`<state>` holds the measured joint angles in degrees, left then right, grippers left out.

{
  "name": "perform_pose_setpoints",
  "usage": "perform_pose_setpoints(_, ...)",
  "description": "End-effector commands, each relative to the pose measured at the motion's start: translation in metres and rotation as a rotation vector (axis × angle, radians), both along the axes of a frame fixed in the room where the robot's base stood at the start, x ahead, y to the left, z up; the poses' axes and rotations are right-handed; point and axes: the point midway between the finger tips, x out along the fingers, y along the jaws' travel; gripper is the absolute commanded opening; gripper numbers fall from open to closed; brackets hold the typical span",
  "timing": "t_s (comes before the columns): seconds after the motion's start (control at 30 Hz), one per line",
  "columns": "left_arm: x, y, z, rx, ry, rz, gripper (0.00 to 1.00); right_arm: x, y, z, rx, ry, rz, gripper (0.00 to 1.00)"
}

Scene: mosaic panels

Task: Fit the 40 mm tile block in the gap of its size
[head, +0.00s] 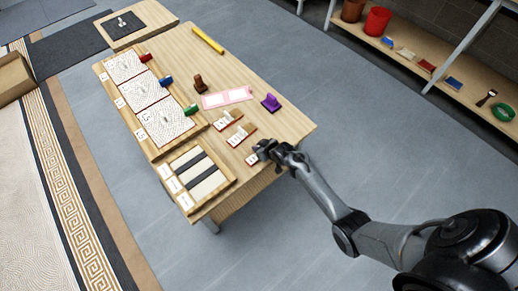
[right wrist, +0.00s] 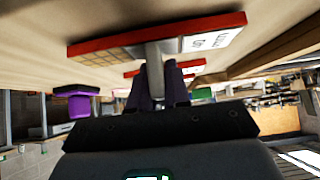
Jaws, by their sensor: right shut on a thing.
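My right gripper (head: 273,152) is at the table's near right edge, at the nearest of three red-edged tile blocks. In the right wrist view its fingers (right wrist: 158,82) are shut on the grey stem of this tile block (right wrist: 120,42), which has a tiled face and a white label too blurred to read. In the head view the held block (head: 253,158) is partly hidden by the gripper. I cannot tell if it touches the table. Two other tile blocks (head: 241,134) (head: 225,119) lie behind it. The panel with dark gaps (head: 232,180) is at front left. My left gripper is not in view.
Three patterned mosaic panels (head: 166,122) line the table's left side, with red, blue and green things beside them. A pink card (head: 227,98), a purple stamp-like thing (head: 271,102), a brown one (head: 200,83) and a yellow bar (head: 208,40) stand behind. The far right tabletop is clear.

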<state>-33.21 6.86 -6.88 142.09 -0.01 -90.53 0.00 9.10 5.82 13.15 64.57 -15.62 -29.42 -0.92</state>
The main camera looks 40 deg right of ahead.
Motion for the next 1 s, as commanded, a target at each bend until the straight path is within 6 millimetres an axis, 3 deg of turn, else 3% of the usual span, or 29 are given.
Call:
perform_pose_setpoints(0.27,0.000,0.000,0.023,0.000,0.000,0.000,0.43,0.001,0.000,0.040,-0.001,-0.003,0.001,0.00)
perform_pose_setpoints(0.7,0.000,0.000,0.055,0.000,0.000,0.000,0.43,-0.050,-0.068,0.089,-0.002,0.000,-0.001,0.00)
perform_pose_setpoints(1.0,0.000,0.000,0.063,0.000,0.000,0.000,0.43,-0.065,-0.087,0.105,-0.001,-0.001,0.002,0.00)
